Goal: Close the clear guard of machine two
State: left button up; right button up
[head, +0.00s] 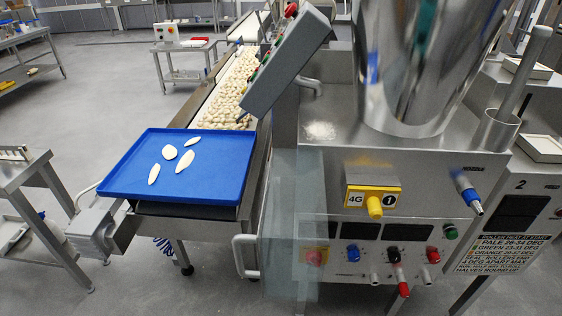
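A clear guard (297,225), a see-through greenish panel, hangs upright at the left end of the machine's front. It overlaps the leftmost red button on a yellow base. I cannot tell how far it stands open. A yellow block (372,188) marked "4G" and "1" with a yellow knob sits on the front, right of the guard. Neither of my grippers is in view.
A blue tray (140,180) with several pale pasta pieces rests at the near end of a conveyor (228,85) carrying more pieces. A tilted grey control box (285,65) is above the belt. A metal handle (245,255) sticks out below. Open floor (95,120) lies at the left.

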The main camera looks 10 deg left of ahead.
aim_at(268, 229)
jog(key=k, duration=0.5)
jog(key=u, duration=1.5)
jog(key=i, duration=0.9)
jog(key=z, duration=2.6)
jog(key=i, duration=0.35)
jog(key=u, duration=0.65)
